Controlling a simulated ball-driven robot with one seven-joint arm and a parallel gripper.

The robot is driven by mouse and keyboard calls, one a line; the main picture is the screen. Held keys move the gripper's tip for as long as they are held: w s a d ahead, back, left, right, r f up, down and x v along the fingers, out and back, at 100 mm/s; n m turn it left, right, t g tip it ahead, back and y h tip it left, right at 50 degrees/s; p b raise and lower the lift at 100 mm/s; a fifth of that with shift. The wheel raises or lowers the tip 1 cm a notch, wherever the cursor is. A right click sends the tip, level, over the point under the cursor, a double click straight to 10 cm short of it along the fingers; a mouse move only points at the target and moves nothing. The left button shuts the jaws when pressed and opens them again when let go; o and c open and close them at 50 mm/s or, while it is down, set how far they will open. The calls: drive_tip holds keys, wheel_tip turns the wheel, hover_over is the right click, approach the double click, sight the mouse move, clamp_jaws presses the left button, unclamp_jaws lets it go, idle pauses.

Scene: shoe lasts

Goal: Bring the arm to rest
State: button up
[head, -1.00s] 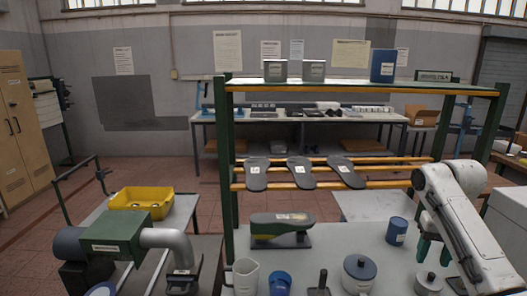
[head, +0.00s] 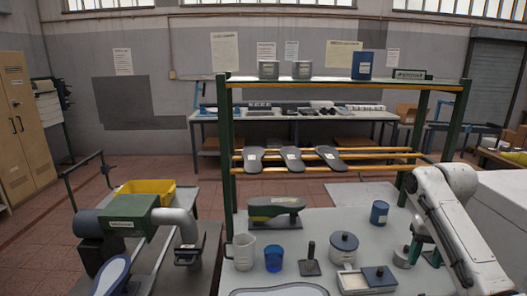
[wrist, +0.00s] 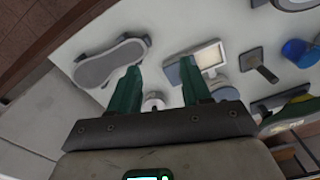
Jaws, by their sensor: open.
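My arm (head: 450,225) reaches in from the right of the head view, bent, with its forearm sloping down over the right side of the grey bench. My gripper (wrist: 160,82) is open, with its two green fingers apart and nothing held between them in the wrist view. In the head view its green fingers are partly hidden behind my white arm link. Between and beyond the fingers, the wrist view shows a small round tin (wrist: 155,99), a dark-rimmed sole shape (wrist: 108,63) and an open box with a pale inside (wrist: 208,58).
The bench (head: 330,225) holds a white jug (head: 241,252), blue cup (head: 274,259), lidded pot (head: 343,248), blue tin (head: 379,212) and shoe last (head: 273,211). A green-posted rack (head: 227,160) with soles stands behind. A yellow bin (head: 145,190) is at left.

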drive_tip(key=s+a+f+b, duration=0.1)
drive_tip(key=s+a+f, duration=0.2)
drive_tip(key=f, duration=0.3)
drive_tip(key=s+a+f+n+y+b, duration=0.1)
drive_tip(key=s+a+f, duration=0.1)
drive_tip(key=a+f, duration=0.4)
drive_tip(key=s+a+f+n+b, duration=0.1)
drive_tip(key=s+a+f+b, duration=0.1)
drive_tip(key=a+f, duration=0.3)
drive_tip(key=shift+s+f+t, duration=0.15)
drive_tip(key=shift+s+f, duration=0.25)
drive_tip(key=shift+f, duration=0.4)
drive_tip(key=shift+s+f+t, duration=0.15)
drive_tip(key=shift+s+f, duration=0.25)
drive_tip(key=shift+f, duration=0.35)
drive_tip(key=s+a+f+b, duration=0.2)
drive_tip(key=s+f, duration=0.4)
drive_tip(key=s, duration=0.4)
drive_tip(key=s+a+f+b, duration=0.2)
drive_tip(key=s+f, duration=0.4)
drive_tip(key=s, duration=0.4)
drive_tip(key=s+d+n+h+b, duration=0.1)
drive_tip(key=s+d, duration=0.3)
drive_tip(key=s, duration=0.8)
drive_tip(key=shift+s+b, duration=0.25)
drive_tip(key=shift+b, duration=0.1)
